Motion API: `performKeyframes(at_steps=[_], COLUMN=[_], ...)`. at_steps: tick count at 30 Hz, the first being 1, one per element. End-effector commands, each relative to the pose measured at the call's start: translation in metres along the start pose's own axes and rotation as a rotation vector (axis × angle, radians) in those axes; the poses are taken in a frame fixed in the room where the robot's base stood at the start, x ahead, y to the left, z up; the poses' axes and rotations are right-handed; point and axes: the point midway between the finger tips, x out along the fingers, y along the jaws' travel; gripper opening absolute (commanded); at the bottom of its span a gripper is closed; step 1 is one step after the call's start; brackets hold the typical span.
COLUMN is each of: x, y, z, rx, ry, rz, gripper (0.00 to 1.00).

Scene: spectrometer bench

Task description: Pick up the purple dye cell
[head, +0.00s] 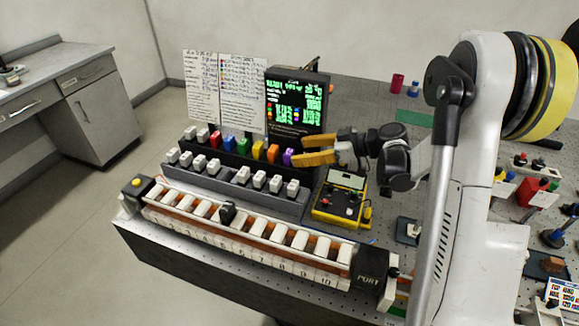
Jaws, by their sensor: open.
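The purple dye cell (288,157) stands upright at the right end of the back row of the dark rack (230,158). My gripper (306,151) has yellow-orange fingers and reaches in from the right. It is open, with its fingertips just right of the purple cell. Nothing shows between the fingers. I cannot tell from this view whether a fingertip touches the cell.
A long numbered holder (250,233) with white blocks lies nearer. A black screen with green text (297,100) stands behind the racks. A yellow instrument (341,198) sits below my gripper. A maroon cup (397,82) stands at the back.

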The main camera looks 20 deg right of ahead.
Motion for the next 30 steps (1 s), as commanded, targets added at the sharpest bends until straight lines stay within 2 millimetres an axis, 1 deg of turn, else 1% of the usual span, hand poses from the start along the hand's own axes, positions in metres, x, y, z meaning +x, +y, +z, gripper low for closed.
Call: performKeyframes(at_steps=[5,9,12,18,19,20,21,23,24,30], x=[0.018,0.042,0.053,0.054,0.054,0.054,0.054,0.054,0.054,0.054], y=[0.000,-0.001,0.000,0.000,0.000,0.000,0.000,0.000,0.000,0.000], z=[0.001,0.001,0.001,-0.001,-0.001,-0.001,-0.001,-0.001,-0.001,-0.001], rx=[-0.001,-0.001,0.000,0.000,0.001,0.001,0.001,0.001,0.001,0.001], ry=[-0.001,-0.001,-0.001,-0.001,-0.001,-0.001,-0.001,-0.001,-0.001,-0.001], rz=[-0.001,-0.002,0.000,0.001,0.001,0.001,0.001,0.001,0.001,0.001], gripper=[0.61,0.61,0.61,0.61,0.60,0.50,0.38,0.20,0.09,0.08])
